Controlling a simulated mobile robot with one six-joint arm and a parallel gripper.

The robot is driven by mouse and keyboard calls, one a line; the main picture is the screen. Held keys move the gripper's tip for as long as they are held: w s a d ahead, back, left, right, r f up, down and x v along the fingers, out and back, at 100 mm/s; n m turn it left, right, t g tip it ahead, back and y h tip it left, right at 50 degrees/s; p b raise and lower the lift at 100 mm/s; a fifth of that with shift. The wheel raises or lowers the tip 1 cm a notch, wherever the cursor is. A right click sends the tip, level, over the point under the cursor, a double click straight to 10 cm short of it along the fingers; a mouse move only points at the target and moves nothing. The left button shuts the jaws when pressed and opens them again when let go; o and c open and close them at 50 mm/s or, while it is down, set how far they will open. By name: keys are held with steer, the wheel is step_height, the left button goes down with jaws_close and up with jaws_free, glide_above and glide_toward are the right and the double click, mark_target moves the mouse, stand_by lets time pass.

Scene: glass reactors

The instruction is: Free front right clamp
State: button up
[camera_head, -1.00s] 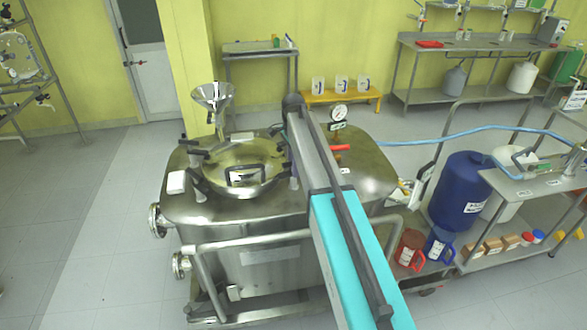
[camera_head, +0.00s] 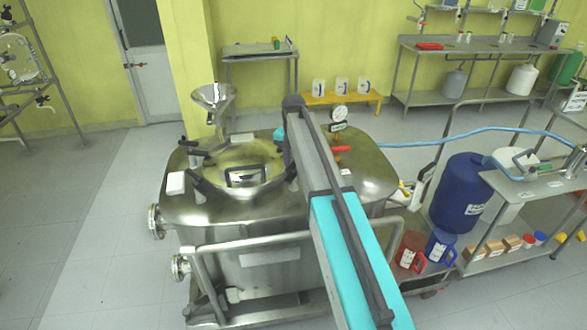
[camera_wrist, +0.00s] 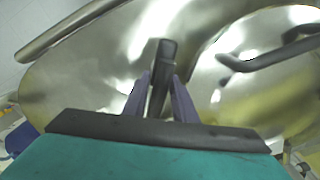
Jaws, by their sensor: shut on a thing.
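The steel reactor (camera_head: 335,205) stands in the middle, with a round hatch lid (camera_head: 262,160) on top. In the wrist view, my gripper (camera_wrist: 161,78) has its two purple fingers closed around the black-tipped handle of a clamp (camera_wrist: 166,48), beside the lid's rim. The lid (camera_wrist: 240,45) and its dark handle (camera_wrist: 270,58) are at the right there. In the head view my gripper (camera_head: 287,160) is at the right side of the lid, and my arm hides most of the front right clamp. Other black-handled clamps (camera_head: 196,178) sit on the lid's left side.
A steel funnel (camera_head: 213,97) rises behind the lid. A pressure gauge (camera_head: 339,113) and a red-handled valve (camera_head: 340,149) stand right of my arm. A rail (camera_head: 250,241) runs along the reactor's front. A blue drum (camera_head: 462,190) and a side bench (camera_head: 540,187) are at the right.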

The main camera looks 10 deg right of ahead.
steer(key=shift+n, duration=0.4)
steer(key=o, duration=0.8)
steer(key=shift+r, duration=0.1)
step_height(320, 180, up, 14)
steer(key=p, duration=0.7)
steer(key=shift+f, duration=0.2)
